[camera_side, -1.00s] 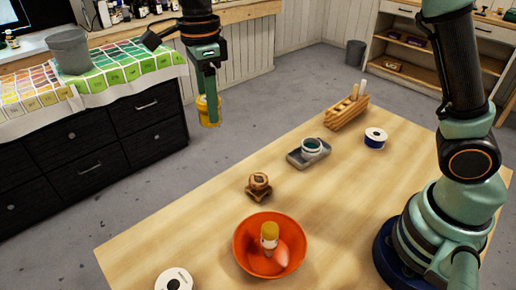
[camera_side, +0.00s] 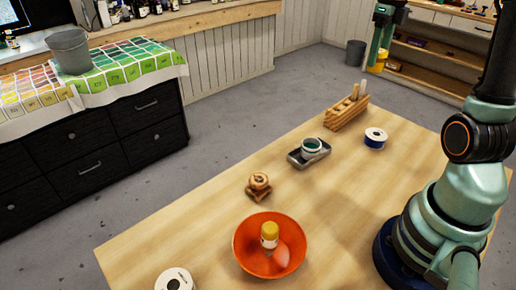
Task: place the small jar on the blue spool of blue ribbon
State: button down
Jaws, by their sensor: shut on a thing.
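My gripper (camera_side: 378,53) is at the top right of the side view, raised high above the far end of the table. It is shut on a small yellow jar (camera_side: 377,66), which hangs below the fingers. The blue spool (camera_side: 375,142), with a white top and a dark centre hole, stands on the table at the far right. The jar shows above the spool in the picture, well apart from it. How far the jar is from the spool in depth I cannot tell.
An orange bowl (camera_side: 248,262) holds a yellow-capped bottle (camera_side: 269,235). A white spool (camera_side: 174,281) is at the front edge. A wooden rack (camera_side: 345,114), a grey tray with a jar (camera_side: 296,160) and a small wooden item (camera_side: 259,187) stand along the far side.

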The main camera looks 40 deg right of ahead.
jog(key=s+d+m, duration=0.2)
jog(key=s+d, duration=0.1)
jog(key=s, duration=0.2)
send_over(377, 134)
notch_tip(377, 134, down, 20)
jog(key=shift+r, duration=0.1)
dwell(0.4)
jog(key=shift+c, duration=1.1)
grip_release()
